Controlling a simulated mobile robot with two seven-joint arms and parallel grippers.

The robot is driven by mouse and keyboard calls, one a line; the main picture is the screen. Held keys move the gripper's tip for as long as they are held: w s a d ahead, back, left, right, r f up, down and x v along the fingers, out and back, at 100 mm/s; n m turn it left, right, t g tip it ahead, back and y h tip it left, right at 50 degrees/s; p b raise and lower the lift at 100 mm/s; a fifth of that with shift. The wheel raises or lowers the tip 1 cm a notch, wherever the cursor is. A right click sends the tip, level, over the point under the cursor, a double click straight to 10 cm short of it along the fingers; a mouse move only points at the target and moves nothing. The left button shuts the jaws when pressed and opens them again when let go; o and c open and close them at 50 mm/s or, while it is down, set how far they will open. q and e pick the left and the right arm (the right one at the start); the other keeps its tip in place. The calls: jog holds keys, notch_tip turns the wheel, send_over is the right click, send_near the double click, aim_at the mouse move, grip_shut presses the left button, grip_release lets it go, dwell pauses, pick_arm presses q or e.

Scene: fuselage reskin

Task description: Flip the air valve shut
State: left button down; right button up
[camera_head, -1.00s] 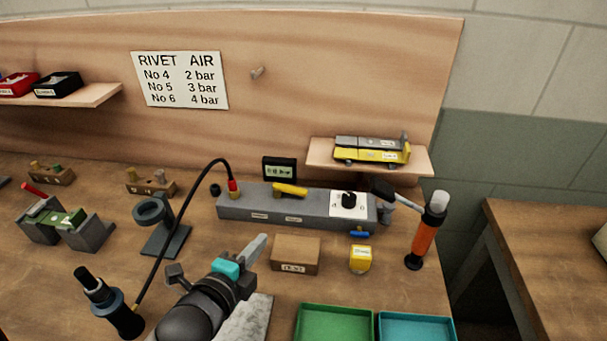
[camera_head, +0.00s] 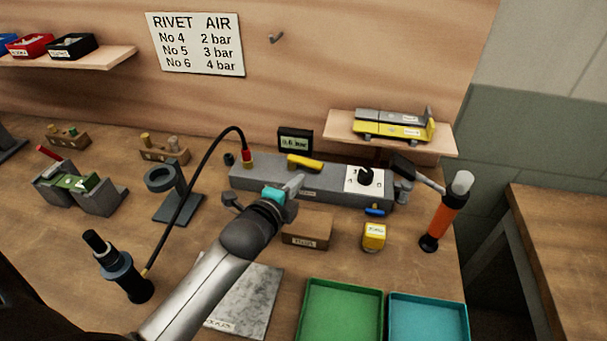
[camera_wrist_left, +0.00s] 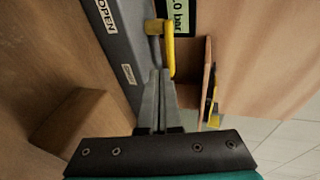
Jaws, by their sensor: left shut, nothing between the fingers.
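The yellow air valve lever (camera_head: 306,163) lies along the top of the grey manifold block (camera_head: 262,181) in the head view. In the left wrist view the lever (camera_wrist_left: 170,48) runs from its pivot towards my fingertips. The block's face carries an "OPEN" label (camera_wrist_left: 105,14) and a second label too small to read. My left gripper (camera_head: 297,182) is shut and empty in front of the block; its fingertips (camera_wrist_left: 160,74) show close beside the lever's free end. I cannot tell whether they touch it. My right gripper is not in view.
A gauge display (camera_head: 295,141) stands behind the block, with a black knob (camera_head: 365,177) at its right. A black hose (camera_head: 190,190) arches to the left. An orange-handled tool (camera_head: 441,222) stands right.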

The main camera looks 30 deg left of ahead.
aim_at(314, 163)
pick_arm(q)
jog(key=shift+w+a, duration=0.1)
jog(key=shift+w, duration=1.75)
jog(key=shift+w+r+p, duration=0.2)
jog(key=shift+w+p, duration=0.35)
jog(key=shift+w, duration=0.25)
jog(key=shift+d+r+p, duration=0.1)
jog(key=shift+d+p, duration=0.15)
jog(key=shift+p, duration=0.05)
jog(key=shift+w, duration=0.1)
jog(key=shift+d, duration=0.1)
